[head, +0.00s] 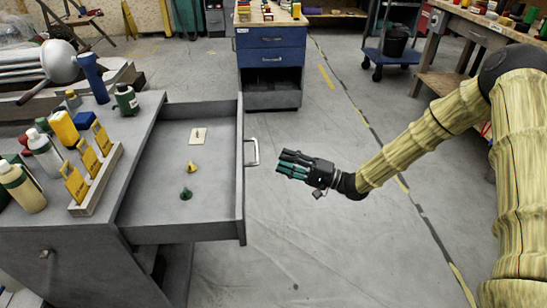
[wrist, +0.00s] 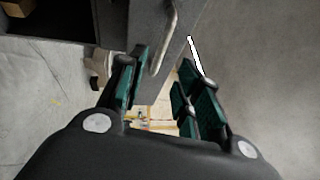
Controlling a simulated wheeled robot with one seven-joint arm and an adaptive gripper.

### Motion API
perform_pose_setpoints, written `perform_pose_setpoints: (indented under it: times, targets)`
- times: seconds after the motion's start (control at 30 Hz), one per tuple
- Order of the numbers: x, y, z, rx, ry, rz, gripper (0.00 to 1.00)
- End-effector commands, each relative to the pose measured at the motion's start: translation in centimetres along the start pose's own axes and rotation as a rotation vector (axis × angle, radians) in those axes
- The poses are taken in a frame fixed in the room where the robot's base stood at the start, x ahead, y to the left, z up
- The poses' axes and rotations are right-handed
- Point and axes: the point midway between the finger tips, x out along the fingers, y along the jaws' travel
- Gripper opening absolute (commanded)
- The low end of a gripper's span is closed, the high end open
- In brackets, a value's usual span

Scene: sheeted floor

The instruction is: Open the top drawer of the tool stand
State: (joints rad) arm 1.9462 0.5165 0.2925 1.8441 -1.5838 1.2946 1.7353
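The grey tool stand (head: 75,262) fills the left of the head view. Its top drawer (head: 165,232) is pulled far out to the right, with its inside showing. A yellow piece, a green piece and a small pale card lie in it. The metal handle (head: 253,152) is on the drawer front and also shows at the top of the wrist view (wrist: 168,38). My gripper (head: 286,165) is just right of the handle, apart from it in the head view. In the wrist view its teal fingers (wrist: 160,95) are spread, with nothing held between them.
Bottles and a wooden rack with yellow items (head: 95,180) stand on the tool stand's top. A blue drawer cabinet (head: 272,58) is at the back, and a workbench (head: 480,32) is at the back right. The floor right of the drawer is clear.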

Motion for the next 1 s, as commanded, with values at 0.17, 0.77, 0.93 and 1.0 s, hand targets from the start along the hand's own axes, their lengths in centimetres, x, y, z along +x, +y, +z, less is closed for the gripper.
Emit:
perform_pose_setpoints:
  times: [0.17, 0.77, 0.93, 1.0]
  targets:
    - [-1.6, 0.0, 0.0, -0.001, 0.0, 0.0, 0.34]
    - [-1.9, 0.2, 0.1, -0.001, 0.004, 0.004, 0.34]
    - [-1.7, 3.2, 1.0, -0.029, 0.072, 0.069, 0.34]
    - [-1.8, 5.7, 1.9, -0.056, 0.123, 0.132, 0.34]
